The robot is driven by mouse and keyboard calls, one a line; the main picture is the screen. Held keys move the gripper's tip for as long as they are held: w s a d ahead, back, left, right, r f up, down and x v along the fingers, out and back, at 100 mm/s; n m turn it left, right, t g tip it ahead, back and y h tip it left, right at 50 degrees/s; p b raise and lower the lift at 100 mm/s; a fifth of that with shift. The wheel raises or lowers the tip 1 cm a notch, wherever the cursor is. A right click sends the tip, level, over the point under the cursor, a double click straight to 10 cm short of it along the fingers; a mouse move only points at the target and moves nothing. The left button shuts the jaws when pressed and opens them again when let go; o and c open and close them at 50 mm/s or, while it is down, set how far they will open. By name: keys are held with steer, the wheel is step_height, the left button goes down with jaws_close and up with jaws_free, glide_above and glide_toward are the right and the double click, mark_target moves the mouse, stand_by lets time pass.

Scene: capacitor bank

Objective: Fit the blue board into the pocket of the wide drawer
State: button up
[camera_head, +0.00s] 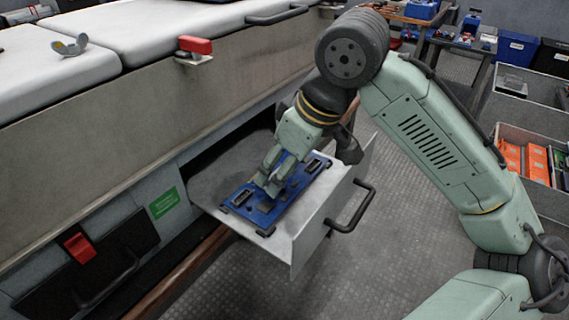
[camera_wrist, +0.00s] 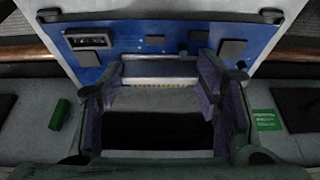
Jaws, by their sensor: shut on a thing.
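The blue board (camera_head: 262,213), with black and grey parts on it, lies flat or nearly flat in the open wide drawer (camera_head: 313,226). Dark corner pieces show at the board's corners. Whether the board is fully seated between them I cannot tell. My gripper (camera_head: 268,184) points down at the board's middle and is shut on it. In the wrist view the blue board (camera_wrist: 195,40) fills the top, and my gripper's (camera_wrist: 160,75) two fingers reach its near edge. The fingers and arm hide part of the board and of the pocket.
The drawer's black handle (camera_head: 352,208) faces right. A red latch (camera_head: 80,248) and a green label (camera_head: 163,203) are on the cabinet front to the left. A red-handled clamp (camera_head: 195,46) is on the upper edge. Orange-filled bins (camera_head: 522,160) stand at right. The floor between is clear.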

steer(key=shift+f, duration=0.35)
steer(key=o, duration=1.3)
